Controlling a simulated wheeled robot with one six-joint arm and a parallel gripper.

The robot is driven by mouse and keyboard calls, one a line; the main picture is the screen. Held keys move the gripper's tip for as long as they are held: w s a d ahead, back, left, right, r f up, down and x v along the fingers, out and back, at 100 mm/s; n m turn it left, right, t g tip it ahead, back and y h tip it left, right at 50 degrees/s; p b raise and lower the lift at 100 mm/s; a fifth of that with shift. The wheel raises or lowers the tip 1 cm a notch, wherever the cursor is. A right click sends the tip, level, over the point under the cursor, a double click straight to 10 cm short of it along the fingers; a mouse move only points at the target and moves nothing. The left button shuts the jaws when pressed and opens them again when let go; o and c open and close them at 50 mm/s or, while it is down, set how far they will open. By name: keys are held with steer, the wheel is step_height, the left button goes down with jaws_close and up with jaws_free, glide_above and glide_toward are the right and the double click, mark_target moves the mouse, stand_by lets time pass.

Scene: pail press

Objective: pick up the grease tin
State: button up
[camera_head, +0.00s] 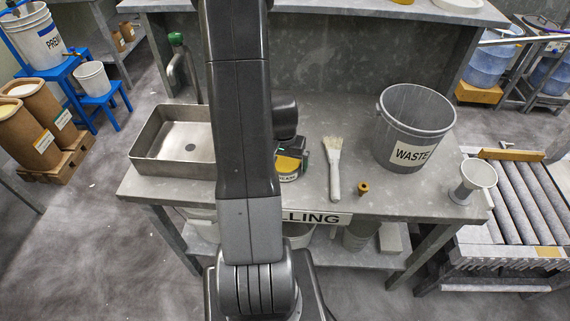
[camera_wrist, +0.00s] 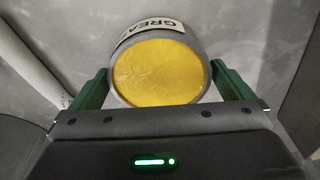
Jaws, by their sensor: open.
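The grease tin (camera_wrist: 157,73) is a short grey tin with a yellow top and a white label that reads "GREA" in the wrist view. It stands on the grey table. In the head view the grease tin (camera_head: 288,167) is partly hidden behind my arm. My gripper (camera_wrist: 160,85) is open, with one green finger on each side of the tin. A small gap shows between the fingers and the tin. In the head view, my gripper (camera_head: 292,158) is at the tin and mostly hidden by my arm.
A white-handled brush (camera_head: 335,168) lies right of the tin. A small brown-yellow piece (camera_head: 362,188) and a grey WASTE pail (camera_head: 414,125) stand further right. A metal sink (camera_head: 172,140) is at the left.

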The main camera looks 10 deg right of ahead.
steer(key=shift+f, duration=0.5)
steer(key=shift+c, duration=0.4)
steer(key=c, duration=1)
steer(key=shift+o, duration=0.2)
steer(key=shift+r, duration=0.1)
